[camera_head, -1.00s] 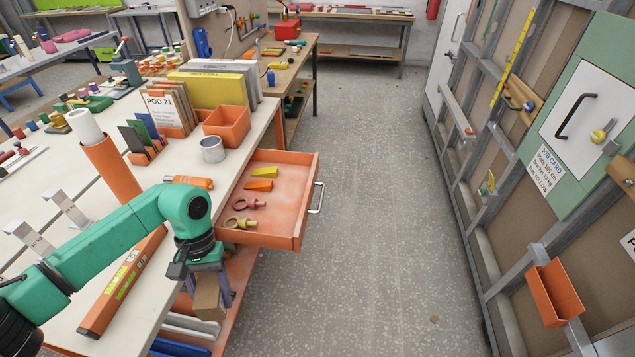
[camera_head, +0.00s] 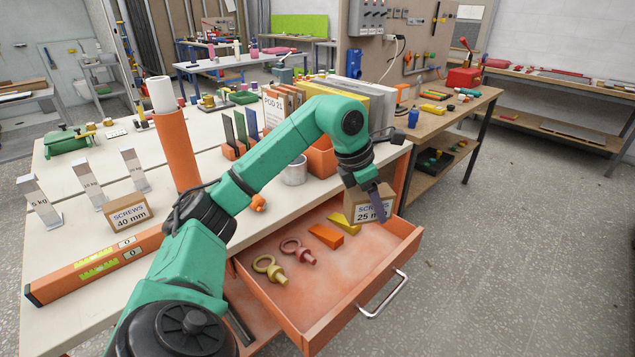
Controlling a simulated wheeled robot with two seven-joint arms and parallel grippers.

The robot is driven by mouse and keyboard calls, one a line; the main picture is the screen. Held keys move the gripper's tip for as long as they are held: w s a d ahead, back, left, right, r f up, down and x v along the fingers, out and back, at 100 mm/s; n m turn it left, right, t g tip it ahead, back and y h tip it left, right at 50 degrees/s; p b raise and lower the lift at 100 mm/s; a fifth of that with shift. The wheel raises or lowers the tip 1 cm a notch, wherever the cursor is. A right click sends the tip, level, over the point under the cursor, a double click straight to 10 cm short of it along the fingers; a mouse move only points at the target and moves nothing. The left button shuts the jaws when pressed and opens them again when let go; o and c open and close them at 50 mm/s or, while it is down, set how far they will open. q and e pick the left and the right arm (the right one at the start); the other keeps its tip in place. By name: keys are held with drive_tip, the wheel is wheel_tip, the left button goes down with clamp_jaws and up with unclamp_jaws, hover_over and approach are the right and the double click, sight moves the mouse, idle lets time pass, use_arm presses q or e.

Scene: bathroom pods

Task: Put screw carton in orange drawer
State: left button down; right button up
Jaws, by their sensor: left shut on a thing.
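My left gripper (camera_head: 372,198) is shut on a brown screw carton (camera_head: 358,207) labelled "SCREWS 25 mm". It holds the carton above the back part of the open orange drawer (camera_head: 290,312), and part of the carton is hidden by a finger. The drawer holds a yellow eye bolt (camera_head: 268,268), a pinkish-red eye bolt (camera_head: 297,251), an orange wedge (camera_head: 326,236) and a yellow wedge (camera_head: 345,222). A second carton (camera_head: 127,212), labelled "SCREWS 40 mm", stands on the bench. My right gripper is not in view.
An orange spirit level (camera_head: 95,268) lies on the bench (camera_head: 50,318) at the left. An orange tube (camera_head: 177,150), a metal can (camera_head: 295,172) and an orange bin (camera_head: 321,158) stand behind my arm. Open floor (camera_head: 480,260) lies right of the drawer.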

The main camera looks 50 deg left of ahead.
use_arm(q)
drive_tip(key=a+n+y+b, duration=0.2)
drive_tip(key=a+n, duration=0.1)
drive_tip(key=n, duration=0.2)
drive_tip(key=b, duration=0.3)
approach(358, 259)
drive_tip(key=shift+n+t, duration=0.3)
drive_tip(key=shift+n, duration=0.1)
drive_tip(key=x, duration=0.6)
drive_tip(key=shift+s+f, duration=0.2)
drive_tip(key=shift+f, duration=0.05)
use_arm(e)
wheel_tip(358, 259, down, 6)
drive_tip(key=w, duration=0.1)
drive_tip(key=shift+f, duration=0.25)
use_arm(q)
drive_tip(key=shift+f, duration=0.1)
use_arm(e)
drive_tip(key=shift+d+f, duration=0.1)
use_arm(q)
drive_tip(key=shift+c, duration=0.8)
unclamp_jaws()
drive_tip(key=v, duration=1.2)
drive_tip(key=shift+d, duration=0.1)
